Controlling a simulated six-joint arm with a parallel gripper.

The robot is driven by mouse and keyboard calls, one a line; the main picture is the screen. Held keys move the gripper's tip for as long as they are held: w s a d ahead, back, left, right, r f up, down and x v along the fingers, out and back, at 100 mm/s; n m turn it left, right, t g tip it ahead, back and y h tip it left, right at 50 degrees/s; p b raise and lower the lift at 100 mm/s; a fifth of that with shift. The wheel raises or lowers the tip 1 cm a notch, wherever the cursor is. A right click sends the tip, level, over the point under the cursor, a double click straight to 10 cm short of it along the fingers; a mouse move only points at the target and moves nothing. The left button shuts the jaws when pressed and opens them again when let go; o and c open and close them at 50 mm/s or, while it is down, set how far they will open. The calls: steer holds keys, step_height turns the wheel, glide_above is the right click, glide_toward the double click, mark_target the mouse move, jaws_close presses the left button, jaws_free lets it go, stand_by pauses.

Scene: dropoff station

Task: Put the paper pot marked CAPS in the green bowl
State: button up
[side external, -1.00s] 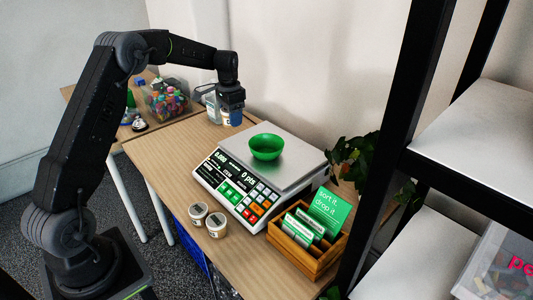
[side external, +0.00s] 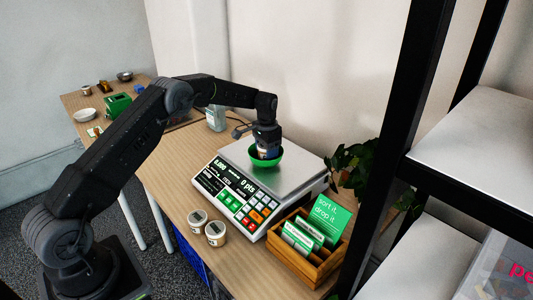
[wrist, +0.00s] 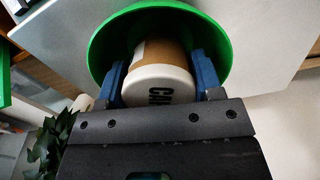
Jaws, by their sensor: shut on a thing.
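The green bowl (side external: 276,161) stands on the metal plate of the scale. My gripper (side external: 265,150) is over the bowl, with its fingertips down inside the rim. In the wrist view my gripper (wrist: 162,82) has its blue fingers on both sides of a paper pot (wrist: 160,62) and is shut on it. The pot has a brown side and a white lid with dark letters, partly cut off by the gripper, that start with C. The pot is within the outline of the green bowl (wrist: 105,40). I cannot tell whether it touches the bowl's bottom.
The scale (side external: 230,192) has a keypad at its front. Two other lidded pots (side external: 215,232) stand on the wooden table in front of it. A wooden box (side external: 300,262) with green cards and a plant (side external: 352,160) are at the right.

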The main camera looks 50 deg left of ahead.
steer(key=shift+f, duration=0.5)
